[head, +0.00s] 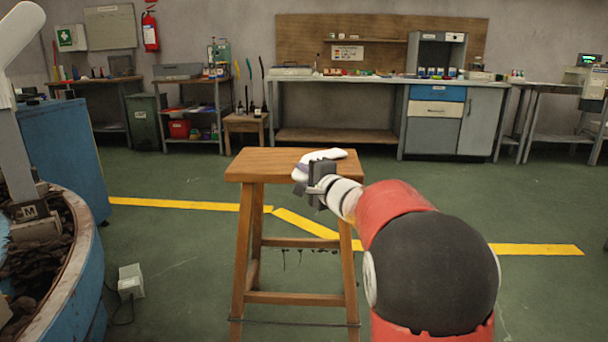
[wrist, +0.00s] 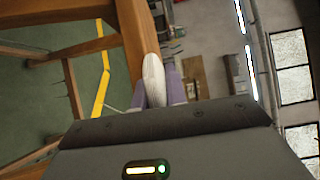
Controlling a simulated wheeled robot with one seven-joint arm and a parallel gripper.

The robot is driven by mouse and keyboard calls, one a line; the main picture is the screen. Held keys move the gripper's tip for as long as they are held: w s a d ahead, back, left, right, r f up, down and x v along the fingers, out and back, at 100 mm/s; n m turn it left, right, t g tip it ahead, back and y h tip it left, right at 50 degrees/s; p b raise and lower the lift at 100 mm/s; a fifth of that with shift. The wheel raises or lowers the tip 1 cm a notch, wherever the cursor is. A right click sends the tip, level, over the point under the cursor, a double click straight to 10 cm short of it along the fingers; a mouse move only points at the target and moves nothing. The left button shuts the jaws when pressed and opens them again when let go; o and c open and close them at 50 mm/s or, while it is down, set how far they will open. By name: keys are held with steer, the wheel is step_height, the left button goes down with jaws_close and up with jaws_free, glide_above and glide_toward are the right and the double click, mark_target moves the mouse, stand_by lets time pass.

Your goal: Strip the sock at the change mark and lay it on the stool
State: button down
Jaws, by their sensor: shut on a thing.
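The wooden stool (head: 255,165) stands upright in the middle of the head view. The white sock (head: 326,155) shows at the right part of the stool's top; whether it rests on the wood or hangs just above it, I cannot tell. My gripper (head: 301,172) is at the near right edge of the seat, shut on the sock. In the wrist view the sock (wrist: 153,78) is a pale rounded strip between the purple fingers of my gripper (wrist: 155,95), with the stool's wood (wrist: 131,35) close beside it. The sock's gripped end is hidden.
A round blue machine (head: 88,285) with dark contents and a part marked M (head: 32,212) stands at the left. A small white box (head: 131,281) lies on the floor beside it. Yellow floor lines (head: 180,204) pass behind the stool. Benches (head: 340,80) line the back wall.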

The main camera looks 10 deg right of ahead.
steer(key=shift+f+p, duration=0.15)
steer(key=shift+p, duration=0.25)
stand_by(0.4)
steer(key=c, duration=1.3)
jaws_free()
steer(key=shift+c, duration=0.2)
steer(key=p+v, duration=0.1)
steer(key=v, duration=0.7)
